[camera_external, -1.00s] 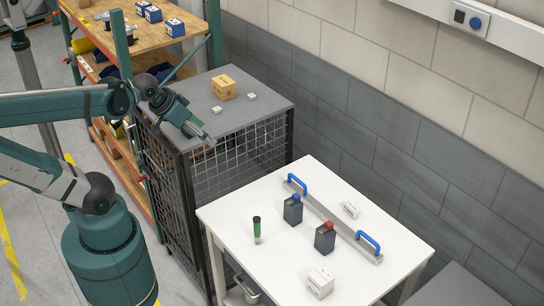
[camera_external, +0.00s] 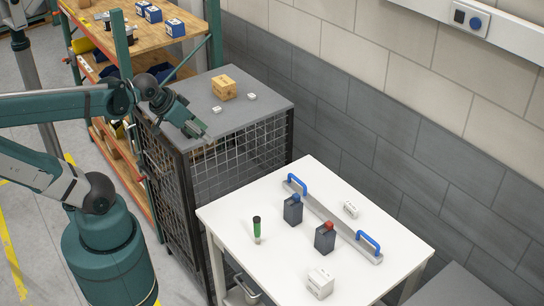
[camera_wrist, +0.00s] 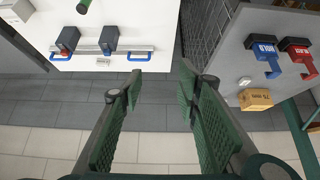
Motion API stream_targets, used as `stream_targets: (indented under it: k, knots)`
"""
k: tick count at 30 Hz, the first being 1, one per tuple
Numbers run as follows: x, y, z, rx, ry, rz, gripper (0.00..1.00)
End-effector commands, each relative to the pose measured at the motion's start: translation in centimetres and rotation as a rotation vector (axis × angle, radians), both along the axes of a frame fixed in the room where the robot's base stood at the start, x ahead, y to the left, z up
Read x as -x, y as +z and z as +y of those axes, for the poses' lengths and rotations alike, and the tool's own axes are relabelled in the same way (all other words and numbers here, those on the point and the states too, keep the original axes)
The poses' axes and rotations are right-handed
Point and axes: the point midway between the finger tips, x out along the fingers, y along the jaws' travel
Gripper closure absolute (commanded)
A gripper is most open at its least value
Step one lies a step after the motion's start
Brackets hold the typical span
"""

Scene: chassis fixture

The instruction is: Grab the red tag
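In the wrist view, a red hook-shaped piece with a lettered label, which looks like the red tag (camera_wrist: 302,58), is at the right on the grey cage top. A similar blue piece (camera_wrist: 265,53) sits just left of it. I cannot make out either piece in the external view, where my arm covers part of the cage top. My gripper (camera_wrist: 160,74) is open and empty, its two green-padded fingers wide apart. In the wrist view it is left of the red piece and clear of it. In the external view my gripper (camera_external: 205,136) is over the front of the cage top.
The mesh cage (camera_external: 238,150) has a grey top with a yellow box (camera_external: 223,88) and small white blocks. A white table (camera_external: 215,212) carries a blue-handled bar, two dark containers and a green tube. A shelf (camera_external: 140,50) stands behind the cage. A block wall runs behind.

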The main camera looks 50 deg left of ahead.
Motion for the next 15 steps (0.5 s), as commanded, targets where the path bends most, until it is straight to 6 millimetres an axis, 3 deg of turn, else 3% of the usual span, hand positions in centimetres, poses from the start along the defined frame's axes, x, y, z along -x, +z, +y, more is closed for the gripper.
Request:
stream_targets:
  k: [15]
  knots:
    - [-0.26,0.1,0.52,-0.022,-0.019,0.011,0.73]
